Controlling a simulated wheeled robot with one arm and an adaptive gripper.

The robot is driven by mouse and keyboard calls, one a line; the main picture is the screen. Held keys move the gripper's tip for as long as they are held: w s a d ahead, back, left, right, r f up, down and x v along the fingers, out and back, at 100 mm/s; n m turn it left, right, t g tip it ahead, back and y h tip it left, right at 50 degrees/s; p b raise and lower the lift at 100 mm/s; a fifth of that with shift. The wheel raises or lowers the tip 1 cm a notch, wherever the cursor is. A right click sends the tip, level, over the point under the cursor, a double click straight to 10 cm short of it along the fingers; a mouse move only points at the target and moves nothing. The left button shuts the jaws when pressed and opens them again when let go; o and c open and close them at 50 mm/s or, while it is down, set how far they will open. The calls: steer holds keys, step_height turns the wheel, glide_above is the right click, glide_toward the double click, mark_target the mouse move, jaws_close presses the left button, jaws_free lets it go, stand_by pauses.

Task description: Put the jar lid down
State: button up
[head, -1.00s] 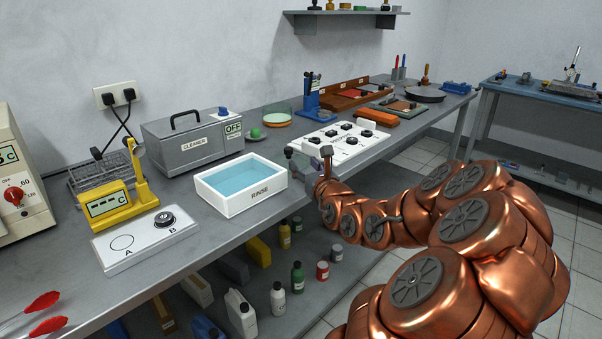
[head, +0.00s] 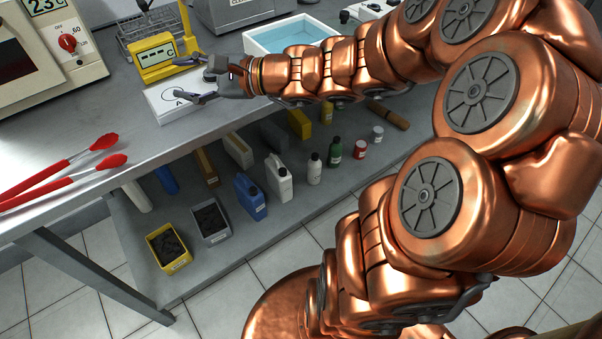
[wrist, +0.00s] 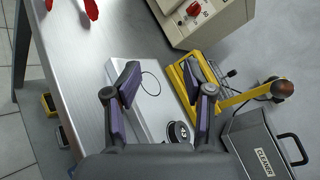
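My gripper (head: 186,80) is over the white plate (head: 158,108) marked with an A circle, on the bench. In the wrist view my gripper (wrist: 160,76) has its two fingers wide apart, with nothing between them. The plate (wrist: 122,66) lies beyond and below the fingers, its drawn circle bare. A round black knobbed piece (wrist: 179,132) sits on the plate's other spot, near the right finger. In the head view my gripper mostly hides that piece. I see no thing that I can clearly tell as a jar lid.
A yellow device (head: 156,58) with a display stands behind the plate. A white rinse tray (head: 262,44) is to the right, an oven-like box (head: 84,65) to the left. Red-tipped tongs (head: 60,187) lie at the bench's left. Bottles and bins fill the lower shelf.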

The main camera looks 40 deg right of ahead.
steer(key=s+a+f+n+g+y, duration=0.1)
steer(key=s+a+f+n+g, duration=0.3)
steer(key=s+a+n+g, duration=0.35)
steer(key=s+a+f+n+g+h, duration=0.2)
steer(key=s+f+g, duration=0.15)
steer(key=s, duration=0.35)
steer(key=s+a+f+n+g+h, duration=0.1)
steer(key=s+f+n+g+h, duration=0.1)
steer(key=s+f+n, duration=0.3)
steer(key=s+d+f+n+g+h, duration=0.2)
steer(key=s+d+h, duration=0.6)
steer(key=d, duration=0.5)
steer(key=shift+s+d+f+n, duration=0.25)
steer(key=shift+s+f+n, duration=0.4)
steer(key=shift+s, duration=0.6)
steer(key=shift+r, duration=0.1)
step_height(320, 180, up, 20)
steer(key=t+p, duration=0.1)
steer(key=p, duration=1.8)
